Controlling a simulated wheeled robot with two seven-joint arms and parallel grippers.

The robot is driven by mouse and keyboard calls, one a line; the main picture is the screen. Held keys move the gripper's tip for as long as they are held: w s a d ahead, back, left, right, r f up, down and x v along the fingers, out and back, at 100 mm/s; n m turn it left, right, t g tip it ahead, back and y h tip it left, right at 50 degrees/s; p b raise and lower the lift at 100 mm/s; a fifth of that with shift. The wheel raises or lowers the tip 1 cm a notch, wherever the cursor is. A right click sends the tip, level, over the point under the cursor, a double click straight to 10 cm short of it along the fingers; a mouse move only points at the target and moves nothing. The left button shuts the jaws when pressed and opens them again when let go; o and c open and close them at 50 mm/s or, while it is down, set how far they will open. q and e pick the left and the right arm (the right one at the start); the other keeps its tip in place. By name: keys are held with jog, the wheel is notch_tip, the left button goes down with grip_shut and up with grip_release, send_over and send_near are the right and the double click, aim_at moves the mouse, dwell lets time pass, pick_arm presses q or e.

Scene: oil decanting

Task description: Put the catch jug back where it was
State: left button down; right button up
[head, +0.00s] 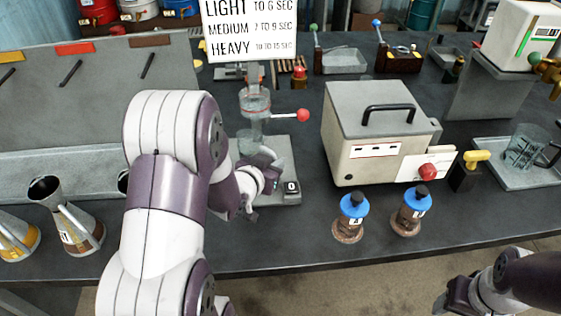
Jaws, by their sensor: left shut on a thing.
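My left gripper (262,174) is at the grey stand with the digital readout, just under the upper clear cup. It is shut on a clear vessel (247,141), which looks like the catch jug. The vessel is low on the stand, and my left arm and gripper hide much of it. Whether its base touches the stand's plate (289,160) cannot be told. My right gripper (446,300) is low at the bottom right, in front of the bench. Its fingers are too small and dark to read.
A clear cup (255,103) and a red-knobbed lever (303,115) sit above. A lidded grey box (375,125) stands right of the stand, with blue-capped bottles (352,218) in front. Metal cans (75,228) are left.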

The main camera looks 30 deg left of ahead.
pick_arm(q)
jog(key=w, duration=0.3)
jog(key=shift+w+f, duration=0.25)
notch_tip(320, 180, down, 3)
jog(key=shift+s+r, duration=0.1)
jog(key=shift+r, duration=0.1)
jog(key=shift+f, duration=0.4)
jog(key=c, duration=1.1)
grip_release()
jog(key=shift+o, duration=0.2)
